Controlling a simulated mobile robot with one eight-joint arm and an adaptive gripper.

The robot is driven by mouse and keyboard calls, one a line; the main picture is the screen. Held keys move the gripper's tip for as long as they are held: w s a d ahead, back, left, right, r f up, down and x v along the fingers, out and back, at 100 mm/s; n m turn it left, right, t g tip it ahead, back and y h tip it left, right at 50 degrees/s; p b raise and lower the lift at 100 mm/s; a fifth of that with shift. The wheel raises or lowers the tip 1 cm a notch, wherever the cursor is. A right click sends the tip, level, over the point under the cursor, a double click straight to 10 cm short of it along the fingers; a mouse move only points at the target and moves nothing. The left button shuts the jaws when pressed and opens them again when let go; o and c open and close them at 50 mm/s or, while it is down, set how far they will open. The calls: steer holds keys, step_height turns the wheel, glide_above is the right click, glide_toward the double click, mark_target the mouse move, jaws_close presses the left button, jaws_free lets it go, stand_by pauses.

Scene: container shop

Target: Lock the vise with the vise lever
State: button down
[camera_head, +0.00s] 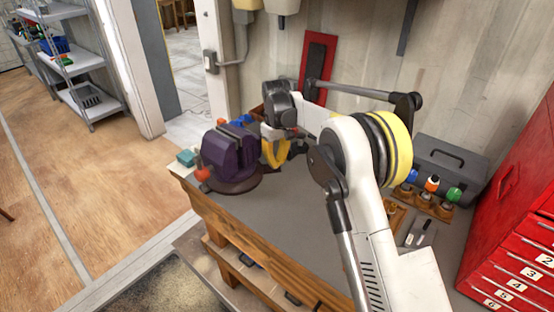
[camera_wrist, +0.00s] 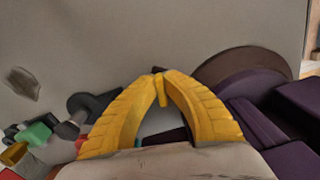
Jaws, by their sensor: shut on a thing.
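The dark purple vise (camera_head: 230,148) stands on its round base near the bench's far left corner in the head view. In the wrist view its purple body (camera_wrist: 255,125) is at the right, beside the dark round base (camera_wrist: 240,65). My gripper (camera_head: 276,155) is at the right side of the vise. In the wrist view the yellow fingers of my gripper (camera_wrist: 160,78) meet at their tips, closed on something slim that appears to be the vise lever. The fingers hide most of it, so its angle cannot be told.
The grey-topped workbench (camera_head: 270,215) carries a grey toolbox (camera_head: 450,165) and small colored-cap items at the right. A red cabinet (camera_head: 515,215) stands at the far right. Small items lie around the vise. The bench's front middle is clear.

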steer(key=m, duration=0.4)
steer(key=m+p, duration=0.1)
steer(key=m, duration=0.1)
steer(key=shift+s+a, duration=0.1)
steer(key=shift+a, duration=0.15)
steer(key=shift+m, duration=0.3)
steer(key=c, duration=1.5)
jaws_free()
step_height(320, 180, up, 12)
